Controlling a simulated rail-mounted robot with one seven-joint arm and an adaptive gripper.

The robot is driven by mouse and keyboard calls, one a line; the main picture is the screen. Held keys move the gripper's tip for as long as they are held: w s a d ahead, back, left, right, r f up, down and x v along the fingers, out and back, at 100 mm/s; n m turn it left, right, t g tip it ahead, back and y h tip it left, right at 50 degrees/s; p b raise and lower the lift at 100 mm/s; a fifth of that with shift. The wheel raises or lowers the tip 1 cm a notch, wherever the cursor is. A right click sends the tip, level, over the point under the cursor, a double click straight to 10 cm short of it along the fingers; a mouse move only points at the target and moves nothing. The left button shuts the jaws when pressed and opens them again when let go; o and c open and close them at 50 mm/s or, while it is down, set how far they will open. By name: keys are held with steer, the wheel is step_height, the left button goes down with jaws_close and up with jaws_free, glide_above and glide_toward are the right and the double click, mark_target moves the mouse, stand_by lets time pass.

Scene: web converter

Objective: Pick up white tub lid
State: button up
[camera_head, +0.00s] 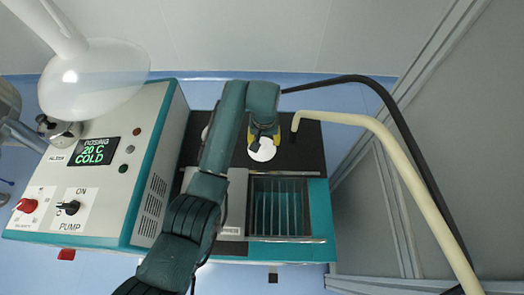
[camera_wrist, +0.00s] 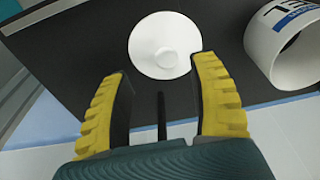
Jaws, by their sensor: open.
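The white tub lid (camera_wrist: 150,40) is a round white disc with a small raised knob in its middle. It lies on a dark flat surface, in the upper middle of the wrist view. In the head view the lid (camera_head: 262,150) shows as a small white patch below the end of my arm, partly covered by it. My gripper (camera_wrist: 165,65) has two yellow ribbed fingers spread wide apart, with nothing between them. The fingertips are near the lid's lower edge in the wrist view, one to each side. Whether they touch it cannot be told. My gripper also shows in the head view (camera_head: 265,135).
A control box (camera_head: 100,165) stands left. A cream bent pipe (camera_head: 400,165) and black hose (camera_head: 415,145) are right.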

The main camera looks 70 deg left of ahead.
mark_target(262, 147)
steer(key=f+b, duration=0.1)
steer(key=f, duration=0.1)
steer(key=a+f, duration=0.1)
steer(key=f, duration=0.1)
steer(key=f+b, duration=0.1)
steer(key=f, duration=0.1)
steer(key=shift+a+f+b, duration=0.3)
steer(key=shift+a+b, duration=0.05)
steer(key=c, duration=1.1)
